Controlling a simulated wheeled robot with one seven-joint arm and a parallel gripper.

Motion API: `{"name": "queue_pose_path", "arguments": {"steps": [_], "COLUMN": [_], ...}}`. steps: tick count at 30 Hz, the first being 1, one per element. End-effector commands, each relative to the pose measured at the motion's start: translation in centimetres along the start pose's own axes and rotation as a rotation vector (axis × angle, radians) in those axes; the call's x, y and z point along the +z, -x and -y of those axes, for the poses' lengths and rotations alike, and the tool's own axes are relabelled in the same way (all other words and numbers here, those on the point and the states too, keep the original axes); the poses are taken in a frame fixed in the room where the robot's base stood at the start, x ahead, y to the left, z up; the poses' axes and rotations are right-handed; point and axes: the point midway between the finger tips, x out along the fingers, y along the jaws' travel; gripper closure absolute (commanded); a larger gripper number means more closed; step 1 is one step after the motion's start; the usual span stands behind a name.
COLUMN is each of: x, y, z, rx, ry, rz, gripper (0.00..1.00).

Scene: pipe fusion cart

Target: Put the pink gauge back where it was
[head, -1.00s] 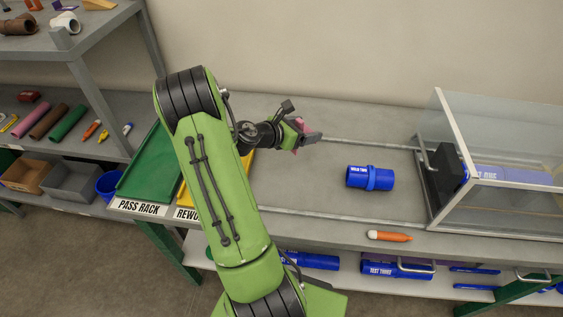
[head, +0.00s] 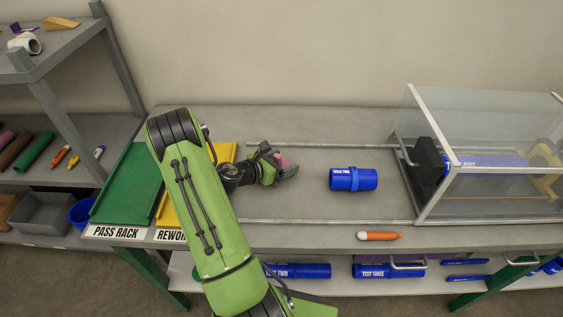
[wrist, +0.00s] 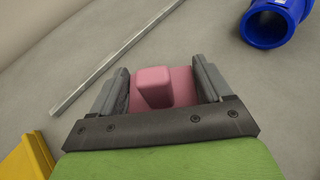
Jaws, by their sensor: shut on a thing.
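My gripper (head: 286,169) is shut on the pink gauge (wrist: 154,88), with one finger on each side of it in the wrist view. In the head view only a bit of the gauge (head: 281,161) shows at the fingers. The gripper is over the grey bench, left of the blue pipe piece. The wrist view does not show clearly how far the gauge is above the bench. Nothing in view marks the place where the gauge was before.
The blue pipe piece (head: 353,179) lies on the bench between two rails. A glass-sided case (head: 415,209) stands right. An orange marker (head: 379,236) lies near the front edge. Green (head: 120,190) and yellow (head: 169,212) racks are left, beside grey shelving (head: 50,98).

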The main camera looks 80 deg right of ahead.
Motion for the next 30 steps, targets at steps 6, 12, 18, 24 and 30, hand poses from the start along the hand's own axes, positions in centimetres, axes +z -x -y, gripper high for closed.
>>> {"name": "queue_pose_path", "arguments": {"steps": [6, 12, 18, 24, 30], "x": [-0.1, 0.3, 0.3, 0.4, 0.3], "y": [0.0, 0.1, 4.2, 9.4, 12.0], "z": [0.0, 0.0, -0.2, -0.1, 0.0], "rx": [0.000, 0.000, 0.007, 0.006, 0.002], "ry": [0.000, -0.001, 0.004, 0.002, 0.000], "rz": [0.000, 0.000, -0.001, 0.000, 0.000], "gripper": [0.00, 0.00, 0.00, 0.00, 0.00]}}
